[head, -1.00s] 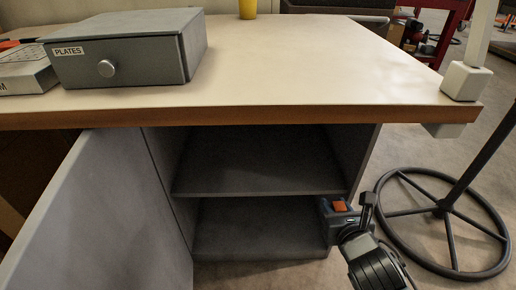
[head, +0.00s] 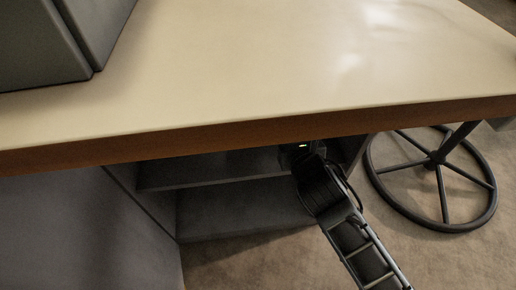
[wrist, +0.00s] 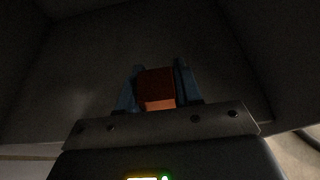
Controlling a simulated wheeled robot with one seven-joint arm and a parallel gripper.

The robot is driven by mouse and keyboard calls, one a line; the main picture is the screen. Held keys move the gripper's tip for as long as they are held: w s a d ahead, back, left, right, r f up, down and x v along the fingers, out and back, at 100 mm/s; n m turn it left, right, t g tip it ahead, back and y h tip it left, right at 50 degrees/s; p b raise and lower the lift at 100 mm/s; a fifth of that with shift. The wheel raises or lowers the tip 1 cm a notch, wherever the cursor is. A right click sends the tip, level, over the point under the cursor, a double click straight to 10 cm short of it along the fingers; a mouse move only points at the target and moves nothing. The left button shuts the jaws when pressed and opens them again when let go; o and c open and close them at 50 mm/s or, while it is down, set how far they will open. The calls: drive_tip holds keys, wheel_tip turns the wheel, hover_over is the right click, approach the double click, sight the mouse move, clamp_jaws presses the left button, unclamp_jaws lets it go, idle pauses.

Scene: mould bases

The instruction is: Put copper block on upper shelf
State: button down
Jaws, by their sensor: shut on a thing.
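My gripper (wrist: 159,77) is shut on the copper block (wrist: 157,88). The block looks orange-red and sits between the two blue-grey fingers in the wrist view. In the head view my wrist reaches into the open cabinet under the worktop, at the right end of the upper shelf (head: 195,178). The fingers and block are hidden there by the desk edge and my arm. The wrist view shows dark grey cabinet walls around the block. I cannot tell whether the block touches the shelf.
The worktop (head: 250,85) overhangs the cabinet close above my wrist. The open cabinet door (head: 80,225) stands at the left, and the lower shelf (head: 240,210) lies below. A round wheel-like stand base (head: 388,190) is on the floor at the right. A grey box (head: 40,45) sits on the worktop.

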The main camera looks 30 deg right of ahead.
drive_tip(key=b, duration=0.3)
hover_over(263, 159)
wheel_tip(263, 159, down, 4)
drive_tip(key=shift+w+f, duration=0.1)
drive_tip(key=shift+f, duration=0.05)
wheel_tip(263, 159, down, 4)
drive_tip(key=b, duration=0.3)
drive_tip(key=c, duration=0.8)
unclamp_jaws()
drive_tip(key=shift+o, duration=0.2)
drive_tip(key=p+v, duration=0.5)
drive_tip(key=v, duration=0.7)
